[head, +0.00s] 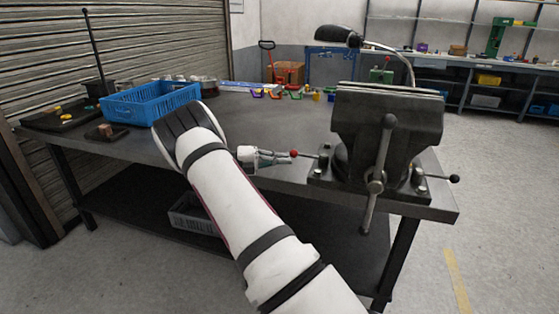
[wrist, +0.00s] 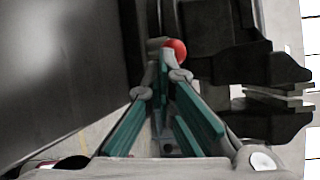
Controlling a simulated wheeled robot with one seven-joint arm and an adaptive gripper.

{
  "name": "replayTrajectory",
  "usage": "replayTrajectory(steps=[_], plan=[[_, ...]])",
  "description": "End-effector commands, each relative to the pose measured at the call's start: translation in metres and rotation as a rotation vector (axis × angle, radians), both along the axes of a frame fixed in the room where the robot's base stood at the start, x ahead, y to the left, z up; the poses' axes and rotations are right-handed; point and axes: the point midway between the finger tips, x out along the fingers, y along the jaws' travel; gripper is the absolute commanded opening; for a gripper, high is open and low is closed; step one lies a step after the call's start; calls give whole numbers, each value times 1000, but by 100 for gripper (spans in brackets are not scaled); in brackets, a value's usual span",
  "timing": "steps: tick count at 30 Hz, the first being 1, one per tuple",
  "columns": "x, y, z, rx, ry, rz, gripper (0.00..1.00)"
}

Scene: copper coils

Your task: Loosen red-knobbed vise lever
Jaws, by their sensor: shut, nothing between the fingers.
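The vise (head: 388,122) is a large dark metal one, mounted at the right end of the workbench. A short dark lever (head: 307,156) sticks out to the left from its base and ends in a red knob (head: 294,153). My gripper (head: 286,159) is at the left of the red knob, low over the bench. In the wrist view the green-padded fingers of my gripper (wrist: 168,66) come together, empty, just short of the red knob (wrist: 176,49). I cannot tell whether they touch it. The lever's rod is mostly hidden in the wrist view.
A long handle bar (head: 385,150) hangs across the vise front. A dark-knobbed lever (head: 454,178) sticks out at the vise's right. A blue crate (head: 150,104) stands at the bench's left. The bench top (head: 262,122) between crate and vise is largely clear; coloured clamps lie at the back.

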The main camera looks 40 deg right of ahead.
Motion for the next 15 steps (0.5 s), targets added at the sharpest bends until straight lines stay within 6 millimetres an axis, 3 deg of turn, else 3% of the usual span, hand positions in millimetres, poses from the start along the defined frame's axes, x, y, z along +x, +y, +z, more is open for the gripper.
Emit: replayTrajectory(steps=[13, 15], plan=[[-27, 23, -5, 1, 3, -4, 0], [-15, 23, -8, -3, -1, -3, 0]])
